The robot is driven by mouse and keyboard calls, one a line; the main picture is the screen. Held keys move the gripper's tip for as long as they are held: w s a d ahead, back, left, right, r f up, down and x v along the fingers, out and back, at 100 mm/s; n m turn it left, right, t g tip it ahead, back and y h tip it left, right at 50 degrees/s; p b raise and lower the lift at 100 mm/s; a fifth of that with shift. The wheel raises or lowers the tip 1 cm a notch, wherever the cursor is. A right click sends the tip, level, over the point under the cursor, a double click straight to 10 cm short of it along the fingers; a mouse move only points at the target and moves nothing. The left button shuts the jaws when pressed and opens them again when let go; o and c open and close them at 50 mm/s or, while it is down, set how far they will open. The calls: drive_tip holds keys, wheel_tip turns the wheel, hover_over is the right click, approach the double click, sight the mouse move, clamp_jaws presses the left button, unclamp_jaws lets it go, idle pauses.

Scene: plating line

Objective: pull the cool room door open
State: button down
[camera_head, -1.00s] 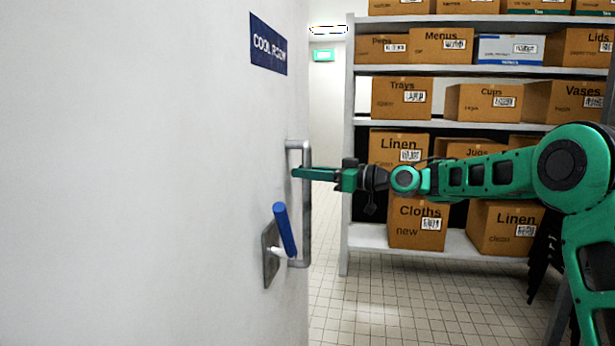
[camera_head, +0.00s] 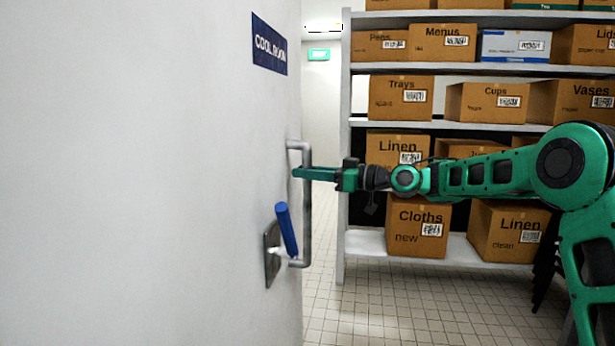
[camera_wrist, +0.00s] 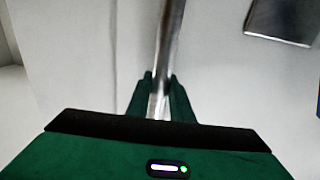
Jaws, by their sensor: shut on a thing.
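The white cool room door (camera_head: 150,180) fills the left of the head view, with a blue "COOL ROOM" sign (camera_head: 269,45) near its top. A vertical metal pull handle (camera_head: 307,225) stands off the door near its edge. A blue lever (camera_head: 286,229) on a metal plate (camera_head: 271,255) sits beside the handle's lower end. My green gripper (camera_head: 298,173) is shut on the pull handle at its upper part. In the wrist view the handle bar (camera_wrist: 167,50) runs between my two green fingers (camera_wrist: 160,97). The plate shows at that view's upper right (camera_wrist: 284,20).
A white shelf rack (camera_head: 400,70) with several labelled cardboard boxes (camera_head: 417,227) stands to the right, behind my arm. Tiled floor (camera_head: 370,310) is clear between the door edge and my arm. A green sign (camera_head: 319,54) hangs on the back wall.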

drive_tip(key=c, duration=1.6)
unclamp_jaws()
drive_tip(key=shift+o, duration=0.2)
drive_tip(key=shift+d, duration=0.1)
drive_tip(key=v, duration=1)
drive_tip(key=shift+d, duration=0.3)
drive_tip(key=shift+s+f, duration=0.1)
drive_tip(key=shift+f, duration=0.05)
